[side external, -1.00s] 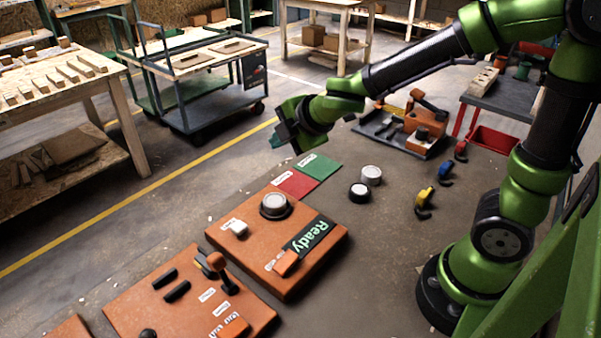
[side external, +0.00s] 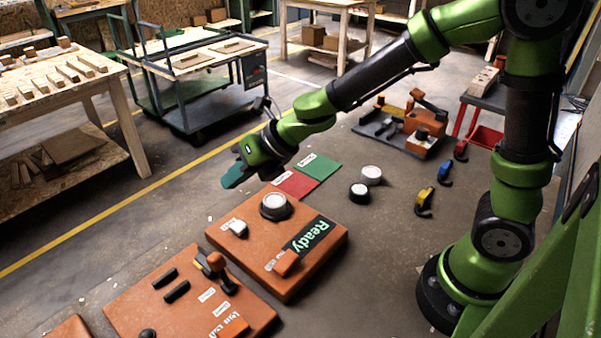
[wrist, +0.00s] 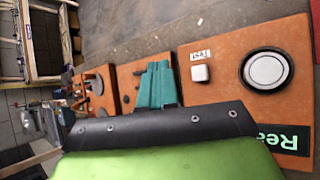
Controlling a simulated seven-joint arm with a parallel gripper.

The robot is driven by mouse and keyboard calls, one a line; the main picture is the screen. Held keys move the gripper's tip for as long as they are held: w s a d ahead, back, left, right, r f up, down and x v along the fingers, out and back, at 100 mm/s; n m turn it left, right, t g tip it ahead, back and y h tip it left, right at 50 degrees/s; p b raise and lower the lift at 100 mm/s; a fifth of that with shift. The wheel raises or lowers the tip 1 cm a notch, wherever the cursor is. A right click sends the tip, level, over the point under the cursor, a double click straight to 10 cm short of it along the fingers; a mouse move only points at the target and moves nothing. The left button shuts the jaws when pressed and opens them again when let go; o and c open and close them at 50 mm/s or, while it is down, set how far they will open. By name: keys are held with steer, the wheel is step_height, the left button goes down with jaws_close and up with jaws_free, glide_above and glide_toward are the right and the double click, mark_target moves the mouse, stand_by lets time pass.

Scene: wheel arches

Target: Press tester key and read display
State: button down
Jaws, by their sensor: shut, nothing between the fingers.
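The orange tester box (side external: 255,245) lies on the table in the side view. Its display (side external: 309,236) reads "Ready" in pale green letters. Its white key (side external: 238,228) sits near the left edge; it also shows in the wrist view (wrist: 200,73) below a label reading "TEST". A round white-topped disc in a dark ring (side external: 275,205) sits on the box's far part. My gripper (side external: 229,179), with teal fingers, is in the air above and beyond the box, apart from the key. Its fingers (wrist: 157,85) are shut and empty.
Red (side external: 296,184) and green (side external: 319,165) mats lie behind the box. Two round pucks (side external: 371,175) stand to their right. Another orange panel with levers (side external: 180,300) lies nearer the camera at left. Blue and yellow clamp-like items (side external: 424,203) lie near my base.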

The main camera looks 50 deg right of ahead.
mark_target(243, 225)
steer(key=shift+f, duration=4.4)
steer(key=shift+f, duration=0.4)
steer(key=shift+f, duration=0.45)
steer(key=shift+r, duration=0.9)
steer(key=shift+r, duration=2.5)
